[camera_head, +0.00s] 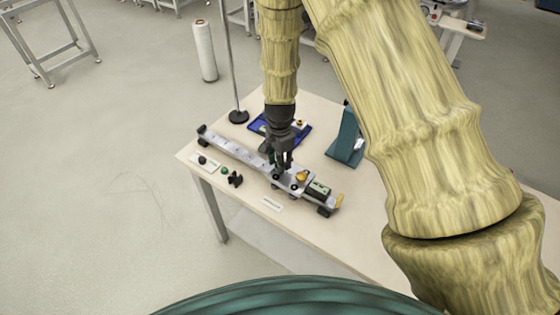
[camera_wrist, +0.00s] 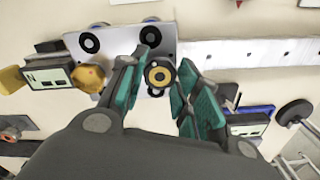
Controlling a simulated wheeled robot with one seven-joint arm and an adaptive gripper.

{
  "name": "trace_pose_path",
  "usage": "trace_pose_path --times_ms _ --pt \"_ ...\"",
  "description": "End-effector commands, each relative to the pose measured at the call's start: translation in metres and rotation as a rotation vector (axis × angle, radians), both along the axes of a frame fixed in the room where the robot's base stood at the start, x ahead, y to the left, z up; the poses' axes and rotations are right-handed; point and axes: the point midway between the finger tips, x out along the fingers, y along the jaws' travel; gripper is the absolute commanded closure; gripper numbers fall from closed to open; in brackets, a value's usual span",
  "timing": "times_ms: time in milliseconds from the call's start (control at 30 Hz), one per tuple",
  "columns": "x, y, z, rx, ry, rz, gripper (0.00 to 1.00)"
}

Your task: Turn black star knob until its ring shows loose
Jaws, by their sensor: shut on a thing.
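The black star knob (camera_wrist: 160,74) shows in the wrist view as a dark round top with a yellow ring around a pale centre. It sits on the grey metal carriage plate (camera_wrist: 120,48). My gripper (camera_wrist: 164,66) points down over it, teal-padded fingers on either side, shut on the knob. In the head view my gripper (camera_head: 280,164) is at the carriage on the long rail (camera_head: 235,150), and its fingers mostly hide the knob. The knob's lobes and any ring marking cannot be read clearly.
An orange knob (camera_head: 302,176) and a small display box (camera_head: 318,189) are beside my gripper. A loose black star-shaped piece (camera_head: 235,180) and a green button (camera_head: 224,170) lie in front of the rail. A blue tray (camera_head: 262,125) and teal stand (camera_head: 346,138) are behind.

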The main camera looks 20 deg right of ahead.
Motion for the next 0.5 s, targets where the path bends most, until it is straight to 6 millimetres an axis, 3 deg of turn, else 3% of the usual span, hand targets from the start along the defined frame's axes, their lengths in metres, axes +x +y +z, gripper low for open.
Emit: trace_pose_path --times_ms 500 --pt "-0.0007 0.0003 -0.001 0.001 0.0 0.492 0.92"
